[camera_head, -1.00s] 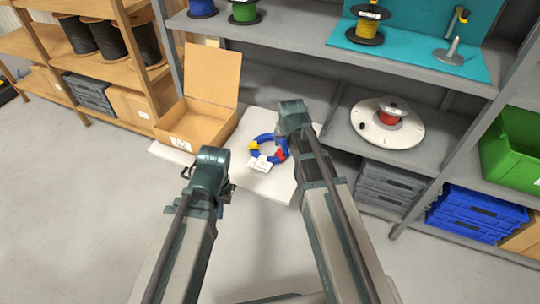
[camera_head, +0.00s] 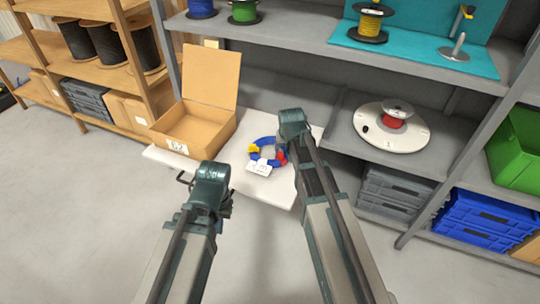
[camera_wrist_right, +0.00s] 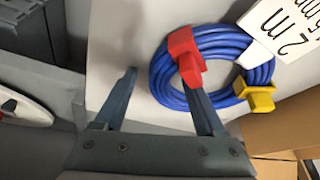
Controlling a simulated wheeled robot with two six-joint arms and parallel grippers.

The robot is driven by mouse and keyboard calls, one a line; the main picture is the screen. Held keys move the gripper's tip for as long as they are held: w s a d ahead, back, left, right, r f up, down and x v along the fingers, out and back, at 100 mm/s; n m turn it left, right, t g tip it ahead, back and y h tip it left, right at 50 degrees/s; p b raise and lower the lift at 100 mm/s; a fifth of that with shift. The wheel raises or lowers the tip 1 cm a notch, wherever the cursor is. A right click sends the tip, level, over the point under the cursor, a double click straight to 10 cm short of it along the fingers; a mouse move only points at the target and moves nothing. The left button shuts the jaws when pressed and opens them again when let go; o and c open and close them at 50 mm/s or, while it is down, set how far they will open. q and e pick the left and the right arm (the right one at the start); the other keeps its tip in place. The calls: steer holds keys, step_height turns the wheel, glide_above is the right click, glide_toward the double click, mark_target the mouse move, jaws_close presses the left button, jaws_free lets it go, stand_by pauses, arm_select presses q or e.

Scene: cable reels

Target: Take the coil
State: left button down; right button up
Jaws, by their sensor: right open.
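The coil (camera_head: 267,141) is a ring of blue cable with a red clip, a yellow clip and a white tag. It lies on the white board beside the cardboard box. In the right wrist view the coil (camera_wrist_right: 222,98) is close, with its tag reading "2 m". My right gripper (camera_wrist_right: 160,80) is open. One finger overlaps the coil beside the red clip (camera_wrist_right: 186,52), and the other is apart from it over the white board. Whether the finger touches the coil is unclear. My left gripper (camera_head: 184,180) is in front of the board, away from the coil; its jaws are unclear.
An open cardboard box (camera_head: 196,128) stands left of the coil on the white board (camera_head: 240,178). A shelf on the right holds a white disc with a reel (camera_head: 394,122). Blue crates (camera_head: 478,218) and a green bin (camera_head: 515,160) are further right.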

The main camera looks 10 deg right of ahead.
jaws_close()
stand_by(1.4)
